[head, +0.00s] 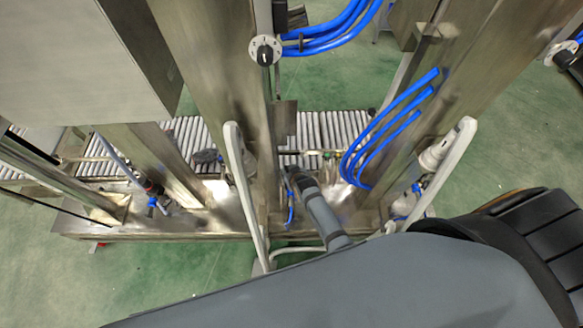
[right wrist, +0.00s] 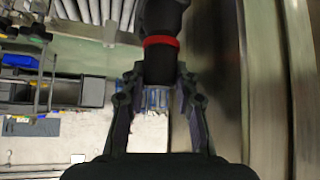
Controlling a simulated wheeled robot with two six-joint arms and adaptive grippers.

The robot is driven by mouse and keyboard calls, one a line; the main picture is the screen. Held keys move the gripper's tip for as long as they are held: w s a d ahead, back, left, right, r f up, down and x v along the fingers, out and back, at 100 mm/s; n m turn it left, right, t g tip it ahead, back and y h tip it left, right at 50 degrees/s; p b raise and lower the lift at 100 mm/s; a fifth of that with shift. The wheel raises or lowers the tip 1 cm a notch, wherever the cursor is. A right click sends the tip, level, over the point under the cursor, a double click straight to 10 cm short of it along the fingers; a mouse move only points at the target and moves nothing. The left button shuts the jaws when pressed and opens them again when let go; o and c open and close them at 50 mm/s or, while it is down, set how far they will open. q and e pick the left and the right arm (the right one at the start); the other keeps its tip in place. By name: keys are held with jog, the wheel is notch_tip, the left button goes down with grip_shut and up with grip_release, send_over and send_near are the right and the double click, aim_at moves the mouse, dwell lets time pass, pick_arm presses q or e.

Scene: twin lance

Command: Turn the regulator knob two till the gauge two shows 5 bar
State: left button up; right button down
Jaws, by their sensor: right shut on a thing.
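My right gripper (right wrist: 160,80) has its two fingers closed around the lower end of a black cylindrical knob with a red ring (right wrist: 161,41), which I take to be the regulator knob two. In the head view the right gripper (head: 293,176) is small and dark, at the end of my grey arm beside a steel post, and the knob there is hidden or too small to make out. I cannot make out a gauge face or a reading in either view. My left gripper is not in view.
Steel posts (head: 208,60) and pale upright bars (head: 241,180) stand close around the right gripper. Blue hoses (head: 385,125) hang to its right. A roller conveyor (head: 325,128) lies behind. A similar dark unit with blue fittings (head: 152,201) is at the left.

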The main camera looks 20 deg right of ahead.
jog(key=shift+w+d+r, duration=0.1)
dwell(0.5)
jog(key=c, duration=1)
grip_release()
